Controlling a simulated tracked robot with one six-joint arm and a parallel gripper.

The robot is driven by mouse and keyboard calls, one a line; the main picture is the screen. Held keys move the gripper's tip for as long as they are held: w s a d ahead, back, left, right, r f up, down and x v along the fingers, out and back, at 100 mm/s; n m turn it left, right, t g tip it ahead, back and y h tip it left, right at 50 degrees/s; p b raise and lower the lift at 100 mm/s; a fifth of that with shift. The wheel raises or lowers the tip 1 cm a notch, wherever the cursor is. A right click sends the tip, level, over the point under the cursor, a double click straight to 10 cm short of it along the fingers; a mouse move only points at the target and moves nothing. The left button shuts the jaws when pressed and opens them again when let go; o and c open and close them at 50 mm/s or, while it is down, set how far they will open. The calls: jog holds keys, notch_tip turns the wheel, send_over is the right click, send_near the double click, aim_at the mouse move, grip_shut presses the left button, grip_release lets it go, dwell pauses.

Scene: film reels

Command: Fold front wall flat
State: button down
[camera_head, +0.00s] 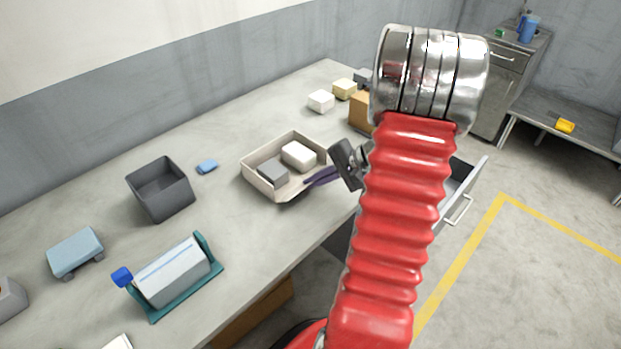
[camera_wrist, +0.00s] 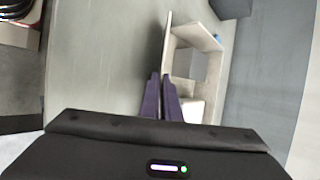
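A beige open box (camera_head: 250,178) stands on the bench near its front edge. It holds a grey block (camera_head: 273,172) and a white block (camera_head: 298,155). Its front wall (camera_head: 290,191) appears to lean outward, with dark shadow beneath it. In the wrist view the front wall (camera_wrist: 166,45) is a thin pale strip along the box's left side. My gripper (camera_head: 309,184) is at the front right of the box, its purple fingers close together and apparently shut. In the wrist view the fingertips (camera_wrist: 159,75) are beside the wall's near end; whether they touch it is unclear.
A dark grey bin (camera_head: 160,190), a blue sponge-like piece (camera_head: 207,166) and a teal-framed device (camera_head: 175,273) are to the left. Pale blocks (camera_head: 321,101) lie behind the box. An open drawer (camera_head: 465,185) juts out at right, partly behind my arm.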

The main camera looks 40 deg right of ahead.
jog(key=shift+s+f+n+t+y, duration=0.2)
jog(key=shift+s+f+t, duration=0.15)
jog(key=shift+t, duration=0.4)
jog(key=shift+s+f+n+t+y, duration=0.1)
jog(key=shift+s+f+n+t, duration=0.25)
jog(key=shift+t, duration=0.4)
jog(key=shift+w, duration=0.1)
jog(key=c, duration=2)
grip_release()
jog(key=shift+f, duration=0.1)
jog(key=shift+d, duration=0.1)
